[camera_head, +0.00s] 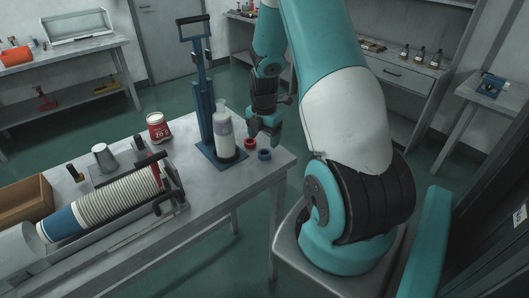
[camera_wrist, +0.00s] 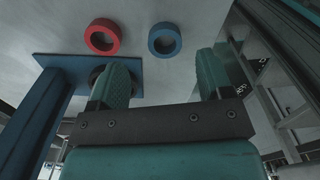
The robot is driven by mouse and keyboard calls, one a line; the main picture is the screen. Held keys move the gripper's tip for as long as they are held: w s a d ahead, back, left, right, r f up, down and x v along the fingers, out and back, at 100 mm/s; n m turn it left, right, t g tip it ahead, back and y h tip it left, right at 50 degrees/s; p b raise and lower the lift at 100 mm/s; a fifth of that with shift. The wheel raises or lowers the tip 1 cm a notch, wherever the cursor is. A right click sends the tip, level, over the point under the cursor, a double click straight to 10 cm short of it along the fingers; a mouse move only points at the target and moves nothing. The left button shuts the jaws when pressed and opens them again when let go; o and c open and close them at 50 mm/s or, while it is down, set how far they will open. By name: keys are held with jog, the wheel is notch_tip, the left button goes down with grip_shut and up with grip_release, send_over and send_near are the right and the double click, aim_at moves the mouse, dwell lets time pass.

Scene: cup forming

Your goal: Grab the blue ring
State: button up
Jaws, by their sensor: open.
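The blue ring (camera_wrist: 165,39) lies flat on the grey table (camera_head: 232,185); in the head view it is the small ring (camera_head: 264,155) near the table's right corner. My gripper (camera_wrist: 165,82) is open and empty. In the wrist view the ring shows beyond the fingertips, roughly in line with the gap between them. In the head view my gripper (camera_head: 263,137) is close to the ring, and I cannot tell the exact height between them. A red ring (camera_wrist: 102,37) lies to the left of the blue one, apart from it; it also shows in the head view (camera_head: 250,143).
A red-labelled tub (camera_head: 158,128) and a stack of cups (camera_head: 118,199) are further left.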

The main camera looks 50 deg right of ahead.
aim_at(265, 150)
jog(key=f, duration=0.1)
jog(key=f+p, duration=0.2)
jog(key=f, duration=0.1)
jog(key=shift+s+a, duration=0.1)
jog(key=shift+s, duration=0.2)
jog(key=shift+f, duration=0.65)
jog(key=c, duration=1)
jog(key=shift+r, duration=0.1)
